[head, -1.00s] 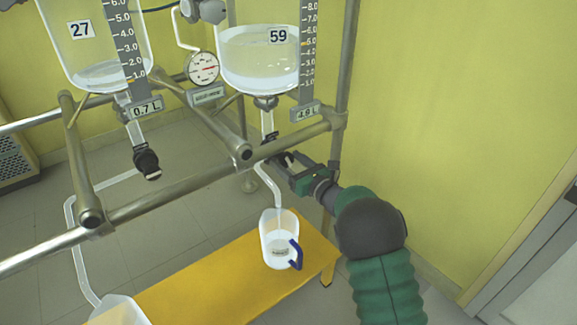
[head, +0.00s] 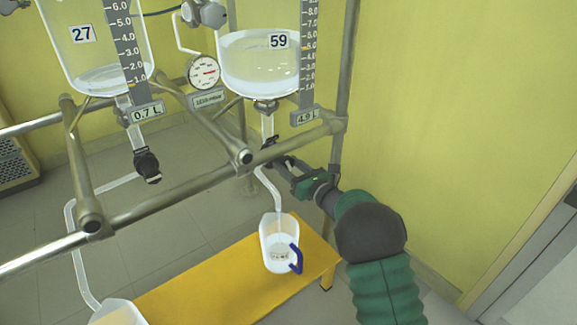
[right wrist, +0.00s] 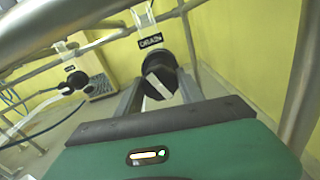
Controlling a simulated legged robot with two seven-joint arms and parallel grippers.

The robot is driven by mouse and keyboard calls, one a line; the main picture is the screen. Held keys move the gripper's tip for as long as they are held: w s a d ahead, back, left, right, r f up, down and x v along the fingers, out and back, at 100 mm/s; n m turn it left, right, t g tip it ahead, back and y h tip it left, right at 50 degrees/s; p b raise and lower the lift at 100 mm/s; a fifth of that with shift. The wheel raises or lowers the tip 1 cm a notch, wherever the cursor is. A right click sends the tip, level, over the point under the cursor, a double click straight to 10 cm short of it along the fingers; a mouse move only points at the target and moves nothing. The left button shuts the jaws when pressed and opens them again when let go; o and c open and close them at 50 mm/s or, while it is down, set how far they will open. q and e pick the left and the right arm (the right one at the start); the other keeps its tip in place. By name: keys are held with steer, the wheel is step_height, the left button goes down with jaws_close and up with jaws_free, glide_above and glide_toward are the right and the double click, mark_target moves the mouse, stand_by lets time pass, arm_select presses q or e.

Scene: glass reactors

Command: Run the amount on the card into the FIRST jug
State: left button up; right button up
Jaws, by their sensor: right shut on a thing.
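My right gripper (head: 280,164) is shut on the black drain knob (right wrist: 160,76) under the glass vessel marked 59 (head: 258,75). The knob's white stripe runs at a slant, and a DRAIN tag (right wrist: 150,41) is above it. Vessel 59 holds clear liquid; its small readout (head: 306,117) looks like 4.0 or 4.9 L. A bent tube (head: 270,188) leads down to a clear jug with a blue handle (head: 280,230), which has a small unreadable label. A second jug (head: 118,313) shows at the bottom left edge. No card is legible. My left gripper is out of view.
Vessel 27 (head: 95,55), reading 0.7 L, has its own black drain valve (head: 147,166). Metal rails (head: 190,183) cross in front of the vessels. A round gauge (head: 203,72) hangs between them. The jugs stand on a yellow bench (head: 200,287).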

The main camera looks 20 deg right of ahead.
steer(key=m+p, duration=0.1)
steer(key=m, duration=0.4)
steer(key=m+p, duration=0.2)
steer(key=m, duration=0.3)
steer(key=shift+d+p, duration=0.15)
steer(key=shift+p, duration=0.2)
steer(key=m+p, duration=0.3)
steer(key=m, duration=0.3)
steer(key=shift+m, duration=0.4)
steer(key=shift+f+m+p, duration=0.15)
steer(key=shift+m+p, duration=1.15)
steer(key=shift+m, duration=1)
steer(key=shift+f, duration=0.1)
